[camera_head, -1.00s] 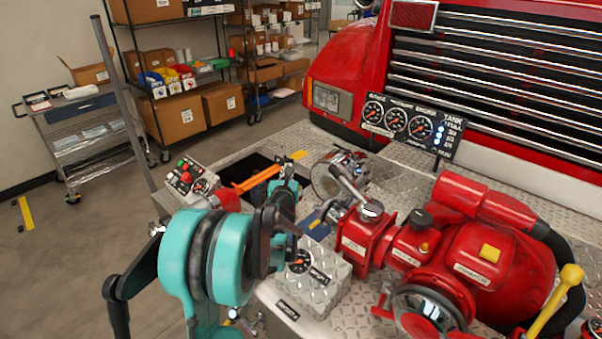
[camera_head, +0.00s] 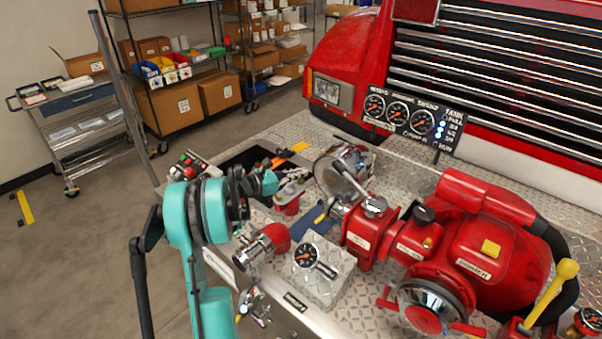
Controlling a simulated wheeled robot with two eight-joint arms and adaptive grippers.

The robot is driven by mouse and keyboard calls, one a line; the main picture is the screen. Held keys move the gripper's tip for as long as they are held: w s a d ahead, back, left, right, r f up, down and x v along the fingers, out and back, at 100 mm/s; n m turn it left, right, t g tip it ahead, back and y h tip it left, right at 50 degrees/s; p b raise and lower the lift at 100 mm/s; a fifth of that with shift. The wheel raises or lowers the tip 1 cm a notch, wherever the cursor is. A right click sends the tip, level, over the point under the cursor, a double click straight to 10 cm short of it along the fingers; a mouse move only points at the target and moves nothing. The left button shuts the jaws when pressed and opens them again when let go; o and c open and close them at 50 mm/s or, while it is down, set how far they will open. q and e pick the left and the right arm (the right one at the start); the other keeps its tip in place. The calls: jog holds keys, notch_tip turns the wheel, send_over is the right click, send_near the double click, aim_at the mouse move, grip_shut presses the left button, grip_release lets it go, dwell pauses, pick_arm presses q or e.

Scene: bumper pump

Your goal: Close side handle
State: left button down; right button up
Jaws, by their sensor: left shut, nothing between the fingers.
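A silver lever handle (camera_head: 351,181) slants up and to the left from a round cap on the red pump (camera_head: 490,245), on the diamond-plate bumper. I cannot tell for certain that it is the side handle. Small metal valve fittings (camera_head: 254,305) on the bumper's front side also show. My left gripper (camera_head: 268,183) is in the camera_head view, left of the lever and apart from it, over the dark open bin. It is shut and empty, and my teal wrist partly hides it. My right gripper is not in view.
A red and chrome nozzle fitting (camera_head: 264,243) and a gauge block (camera_head: 318,268) stand between my left arm and the pump. A gauge panel (camera_head: 412,118) stands behind the pump. A yellow-knobbed lever (camera_head: 556,290) rises at right. Shelves (camera_head: 190,70) stand at the back left.

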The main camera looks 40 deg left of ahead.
aim_at(333, 164)
pick_arm(q)
jog(key=b+x, duration=0.1)
jog(key=x, duration=0.9)
jog(key=shift+w+b, duration=0.15)
jog(key=shift+b, duration=0.2)
jog(key=shift+w+d, duration=0.15)
jog(key=shift+w, duration=0.05)
jog(key=shift+w+d+f, duration=0.1)
jog(key=shift+w+d, duration=0.1)
jog(key=shift+w, duration=0.5)
jog(key=shift+r, duration=0.2)
